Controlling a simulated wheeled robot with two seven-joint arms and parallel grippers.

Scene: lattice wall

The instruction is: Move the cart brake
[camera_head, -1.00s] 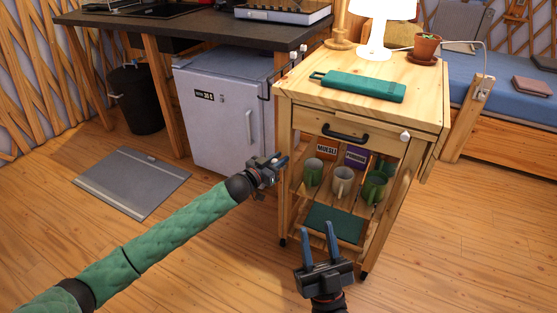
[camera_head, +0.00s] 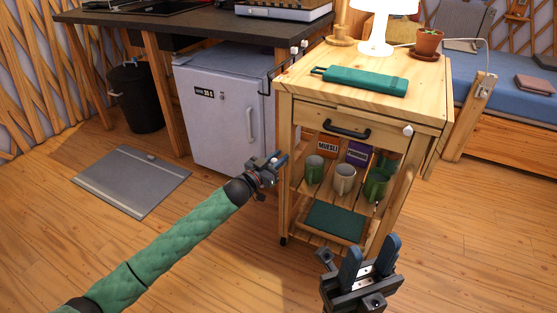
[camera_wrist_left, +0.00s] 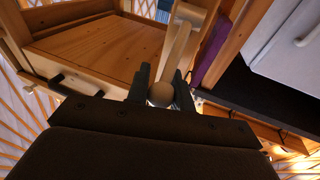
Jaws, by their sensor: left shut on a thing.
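The wooden cart (camera_head: 330,100) stands right of the fridge. My left gripper (camera_head: 274,164) is at the cart's left side in the head view. In the left wrist view, my left gripper (camera_wrist_left: 162,88) is shut on a pale wooden lever with a rounded end, which I take for the cart brake (camera_wrist_left: 163,94). The brake is hard to make out in the head view, behind the gripper. My right gripper (camera_head: 370,252) is in front of the cart's lower right, its fingers apart and nothing visible between them.
The cart carries a teal case (camera_head: 365,80), a lamp (camera_head: 375,40) and a potted plant (camera_head: 429,42); several mugs (camera_head: 344,178) stand on its shelf. The fridge (camera_head: 215,120) is close on the left. Floor in front is clear.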

